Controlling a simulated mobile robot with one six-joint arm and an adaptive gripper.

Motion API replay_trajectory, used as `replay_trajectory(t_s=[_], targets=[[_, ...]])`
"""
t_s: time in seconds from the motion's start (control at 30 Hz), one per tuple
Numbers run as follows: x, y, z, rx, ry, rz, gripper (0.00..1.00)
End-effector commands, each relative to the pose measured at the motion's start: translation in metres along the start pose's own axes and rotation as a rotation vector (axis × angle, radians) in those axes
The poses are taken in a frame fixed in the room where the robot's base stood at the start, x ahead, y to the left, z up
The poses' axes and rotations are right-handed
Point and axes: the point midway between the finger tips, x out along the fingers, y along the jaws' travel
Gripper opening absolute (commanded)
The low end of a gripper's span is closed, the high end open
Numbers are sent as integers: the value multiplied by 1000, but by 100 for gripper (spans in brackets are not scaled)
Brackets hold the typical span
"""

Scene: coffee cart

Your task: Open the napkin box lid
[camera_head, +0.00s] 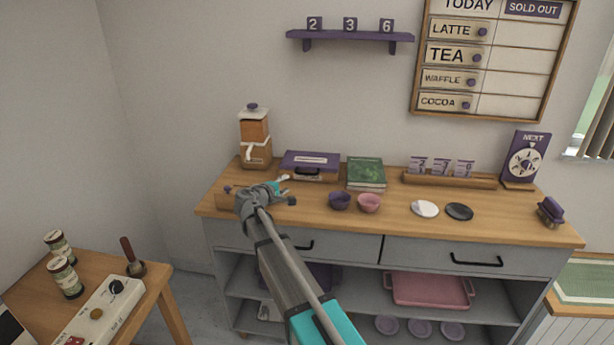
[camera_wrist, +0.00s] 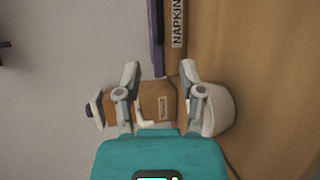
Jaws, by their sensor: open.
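The napkin box (camera_head: 322,176) stands at the back of the counter, with a purple lid (camera_head: 325,157) that looks shut. A dark handle (camera_head: 308,175) shows on its front. In the wrist view the purple lid (camera_wrist: 156,40) and the box's NAPKIN label (camera_wrist: 178,22) lie at the top edge, partly cut off. My gripper (camera_head: 287,190) is over the counter, in front and to the left of the box. Its fingers (camera_wrist: 159,68) are apart with nothing held between them, and the box appears beyond the tips.
A wooden grinder (camera_head: 256,140) stands left of the box and shows behind my fingers (camera_wrist: 156,103). A green book (camera_head: 366,170) is to its right. A pale rounded shape (camera_wrist: 217,110) beside the right finger is unclear.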

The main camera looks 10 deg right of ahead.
Motion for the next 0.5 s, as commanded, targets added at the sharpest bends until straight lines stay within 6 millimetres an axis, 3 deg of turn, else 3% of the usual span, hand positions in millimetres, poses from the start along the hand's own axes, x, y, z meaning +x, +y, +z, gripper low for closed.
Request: replay_trajectory(t_s=[0.27, 0.5], targets=[[6, 0, 0, 1, -2, -2, 51], [28, -1, 0, 2, -3, -2, 51]])
